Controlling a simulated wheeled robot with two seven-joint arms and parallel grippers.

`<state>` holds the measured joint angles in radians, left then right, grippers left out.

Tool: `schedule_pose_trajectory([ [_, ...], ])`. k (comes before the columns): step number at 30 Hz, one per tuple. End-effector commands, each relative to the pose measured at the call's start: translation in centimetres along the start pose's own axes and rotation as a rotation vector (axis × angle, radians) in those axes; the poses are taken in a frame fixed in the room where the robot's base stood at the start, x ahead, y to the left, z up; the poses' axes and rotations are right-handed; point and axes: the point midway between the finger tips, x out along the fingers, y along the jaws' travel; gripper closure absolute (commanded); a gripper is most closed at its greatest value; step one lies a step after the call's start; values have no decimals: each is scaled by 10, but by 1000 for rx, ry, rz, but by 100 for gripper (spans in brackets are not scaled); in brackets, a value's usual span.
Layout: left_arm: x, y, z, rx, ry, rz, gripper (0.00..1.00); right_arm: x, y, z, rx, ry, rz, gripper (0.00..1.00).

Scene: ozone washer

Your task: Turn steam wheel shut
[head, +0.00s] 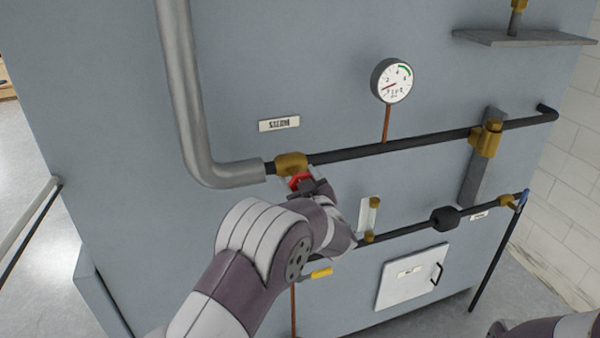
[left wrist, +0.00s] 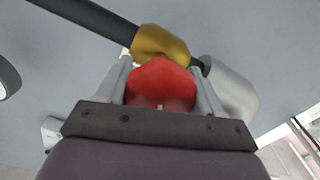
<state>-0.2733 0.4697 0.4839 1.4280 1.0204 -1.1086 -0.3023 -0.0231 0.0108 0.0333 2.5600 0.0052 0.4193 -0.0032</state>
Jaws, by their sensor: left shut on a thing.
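The red steam wheel (head: 300,181) sits on a brass valve (head: 291,163) in the black pipe, below a label plate (head: 279,124) that seems to read STEAM. My left gripper (head: 305,185) is at the wheel, and my wrist hides part of it. In the left wrist view the red wheel (left wrist: 160,82) fills the space between the two grey fingers of my left gripper (left wrist: 161,85), which are shut on it. The brass valve body (left wrist: 160,43) shows just beyond the wheel. My right gripper is not in view; only part of my right arm shows at the lower right.
A thick grey pipe (head: 182,100) runs down to the valve from the left. A round gauge (head: 392,81) stands above the black pipe (head: 400,143). A lower pipe has a yellow-handled lever (head: 320,273) near my forearm. A small white door (head: 411,277) is at lower right.

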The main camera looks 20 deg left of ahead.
Motion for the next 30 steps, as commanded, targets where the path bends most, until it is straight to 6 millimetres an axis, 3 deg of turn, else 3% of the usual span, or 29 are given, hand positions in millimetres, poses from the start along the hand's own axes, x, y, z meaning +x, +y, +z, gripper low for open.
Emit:
schedule_pose_trajectory([
  [3, 0, 1, -2, 107, -4, 0, 64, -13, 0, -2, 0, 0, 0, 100],
  [15, 0, 1, -1, 387, -2, 0, 64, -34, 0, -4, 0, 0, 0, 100],
  [30, 0, 1, 0, 498, 2, 1, 64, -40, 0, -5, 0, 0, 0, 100],
])
